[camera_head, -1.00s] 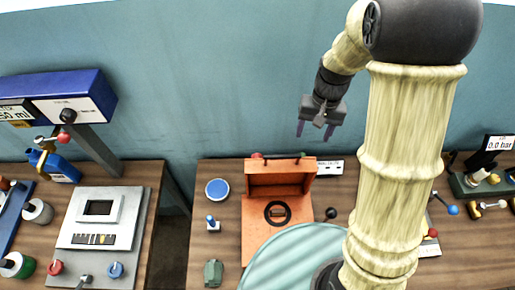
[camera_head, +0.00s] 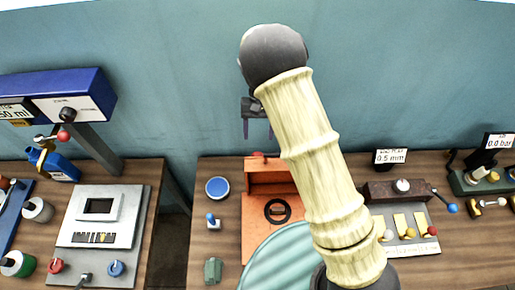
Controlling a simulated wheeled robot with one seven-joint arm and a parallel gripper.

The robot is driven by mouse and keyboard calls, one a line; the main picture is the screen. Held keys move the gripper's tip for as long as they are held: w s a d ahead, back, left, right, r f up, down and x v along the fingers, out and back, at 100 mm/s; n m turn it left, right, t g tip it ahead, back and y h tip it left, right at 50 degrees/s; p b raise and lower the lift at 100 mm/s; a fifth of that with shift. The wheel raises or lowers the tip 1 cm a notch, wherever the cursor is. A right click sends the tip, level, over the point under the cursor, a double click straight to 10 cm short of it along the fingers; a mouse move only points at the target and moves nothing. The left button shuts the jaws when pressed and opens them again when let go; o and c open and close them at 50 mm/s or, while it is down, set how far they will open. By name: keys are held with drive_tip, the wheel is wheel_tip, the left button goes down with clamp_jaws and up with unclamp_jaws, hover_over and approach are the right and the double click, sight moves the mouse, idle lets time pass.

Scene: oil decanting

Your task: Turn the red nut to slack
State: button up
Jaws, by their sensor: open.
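I cannot tell for certain which part is the red nut. Small red parts in view are a red knob (camera_head: 56,265) on the grey panel at the left, a red ball (camera_head: 64,136) on the blue-topped stand, a red ball (camera_head: 432,230) on the right plate, and a red piece (camera_head: 258,155) at the back of the orange box. My gripper (camera_head: 257,127) hangs in the air above and behind the orange box, two dark fingers apart and pointing down, holding nothing visible. It appears apart from all of these parts. My arm hides part of the middle bench.
The orange box (camera_head: 256,226) stands on the middle bench, with a blue disc (camera_head: 217,188) and a green block (camera_head: 213,270) left of it. A brown block (camera_head: 388,191) and a 0.5 mm display (camera_head: 390,157) stand at right. A gap separates the left and middle benches.

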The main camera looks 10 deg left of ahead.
drive_tip(key=p+x, duration=0.3)
drive_tip(key=x, duration=0.4)
drive_tip(key=shift+p, duration=0.4)
drive_tip(key=shift+s, duration=0.15)
drive_tip(key=shift+c, duration=0.5)
drive_tip(key=c, duration=0.9)
